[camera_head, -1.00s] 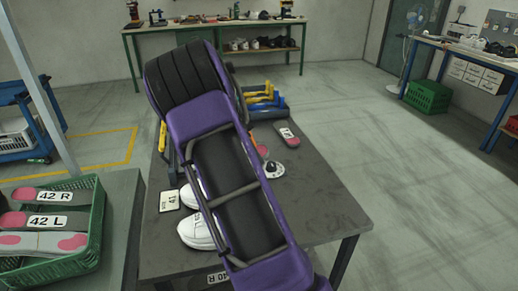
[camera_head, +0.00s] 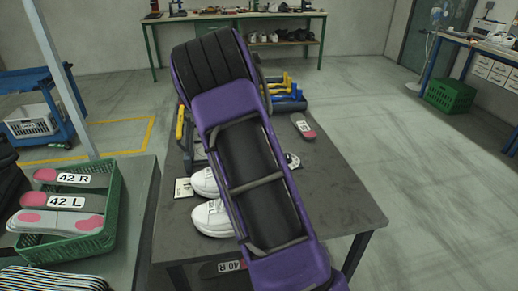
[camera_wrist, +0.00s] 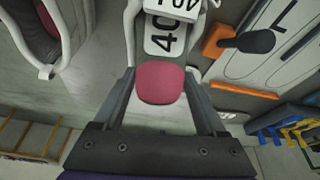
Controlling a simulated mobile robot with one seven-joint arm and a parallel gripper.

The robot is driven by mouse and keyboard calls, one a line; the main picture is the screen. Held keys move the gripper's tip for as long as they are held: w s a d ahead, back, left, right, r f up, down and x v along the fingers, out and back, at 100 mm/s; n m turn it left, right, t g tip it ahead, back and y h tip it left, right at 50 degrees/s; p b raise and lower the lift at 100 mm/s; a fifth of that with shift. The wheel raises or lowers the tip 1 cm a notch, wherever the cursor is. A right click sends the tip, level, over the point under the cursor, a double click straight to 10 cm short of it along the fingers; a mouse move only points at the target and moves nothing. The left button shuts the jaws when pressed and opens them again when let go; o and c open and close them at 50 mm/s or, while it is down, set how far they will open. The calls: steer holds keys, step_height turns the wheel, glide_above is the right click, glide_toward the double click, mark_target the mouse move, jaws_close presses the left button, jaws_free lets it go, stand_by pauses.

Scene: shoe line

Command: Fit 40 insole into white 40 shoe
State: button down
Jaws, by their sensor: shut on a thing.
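My gripper (camera_wrist: 160,100) is shut on an insole with a dark pink end (camera_wrist: 160,85) and a white label reading 40; its letter is unclear. In the wrist view white shoe edges (camera_wrist: 133,28) show beside the far part of the insole. I cannot tell whether the insole is inside that shoe. Another white shoe with a dark red inside (camera_wrist: 45,40) is at the left. In the head view two white shoes (camera_head: 212,218) stand on the dark table (camera_head: 330,190), partly behind my purple arm, which hides my gripper. A 40 R label (camera_head: 230,267) shows at the table's near edge.
Another pink-ended insole (camera_head: 303,126) lies near the table's far right edge. A size card (camera_head: 183,187) lies beside the shoes. Blue and yellow fixtures (camera_head: 289,100) stand at the table's far end. A green crate (camera_head: 108,220) at left holds 42 insoles.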

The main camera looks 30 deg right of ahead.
steer(key=shift+s+a+f, duration=0.1)
steer(key=shift+s+f, duration=0.05)
steer(key=shift+f, duration=0.3)
jaws_free()
steer(key=shift+r, duration=0.3)
steer(key=shift+r+p, duration=1.1)
steer(key=shift+r, duration=0.3)
step_height(320, 180, up, 7)
steer(key=p, duration=0.4)
steer(key=shift+p, duration=0.4)
stand_by(0.4)
